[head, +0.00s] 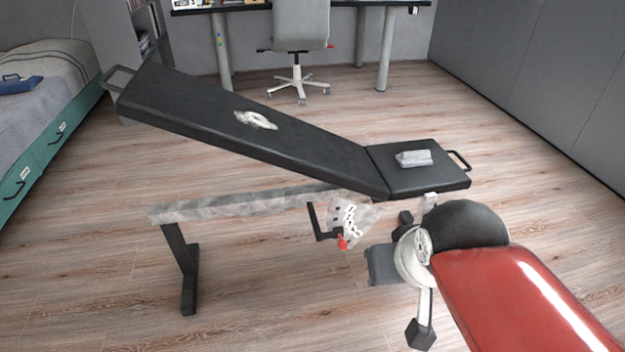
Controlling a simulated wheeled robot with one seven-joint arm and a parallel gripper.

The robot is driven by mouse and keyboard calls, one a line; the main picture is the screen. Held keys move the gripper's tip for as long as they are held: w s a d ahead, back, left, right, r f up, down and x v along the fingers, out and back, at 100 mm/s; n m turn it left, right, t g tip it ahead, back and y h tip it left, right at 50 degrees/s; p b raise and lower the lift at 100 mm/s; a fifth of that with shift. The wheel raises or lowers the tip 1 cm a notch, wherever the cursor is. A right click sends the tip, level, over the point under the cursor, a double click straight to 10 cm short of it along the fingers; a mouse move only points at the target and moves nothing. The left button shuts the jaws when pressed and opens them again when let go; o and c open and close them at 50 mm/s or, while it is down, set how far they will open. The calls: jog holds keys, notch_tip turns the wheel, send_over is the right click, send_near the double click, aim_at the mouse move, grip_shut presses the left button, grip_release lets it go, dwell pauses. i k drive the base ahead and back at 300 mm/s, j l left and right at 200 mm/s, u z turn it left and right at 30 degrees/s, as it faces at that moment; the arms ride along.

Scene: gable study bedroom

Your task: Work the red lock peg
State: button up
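The small red lock peg (342,243) sits at the lower end of a pale plate with dark marks (352,222), under the hinge of a black weight bench (235,120). A black L-shaped bar (318,226) is just left of the peg. My gripper (412,276) is to the right of the peg, apart from it in the picture. Its two dark-tipped fingers look spread wide, one up and one down, and I see nothing held. My wrist and arm hide part of the bench's right underside.
The bench's long pad slopes up to the left; its short seat (420,180) bears a small grey object (413,158). A mottled frame beam (240,205) runs left to a black leg. A bed (45,110), desk and swivel chair (300,30) stand behind. The left foreground floor is clear.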

aim_at(342, 243)
jog(key=k+j+z, duration=0.1)
jog(key=j+z, duration=0.2)
jog(key=z, duration=0.15)
jog(key=k+j+z, duration=0.1)
jog(key=j+z, duration=0.2)
jog(key=z, duration=0.15)
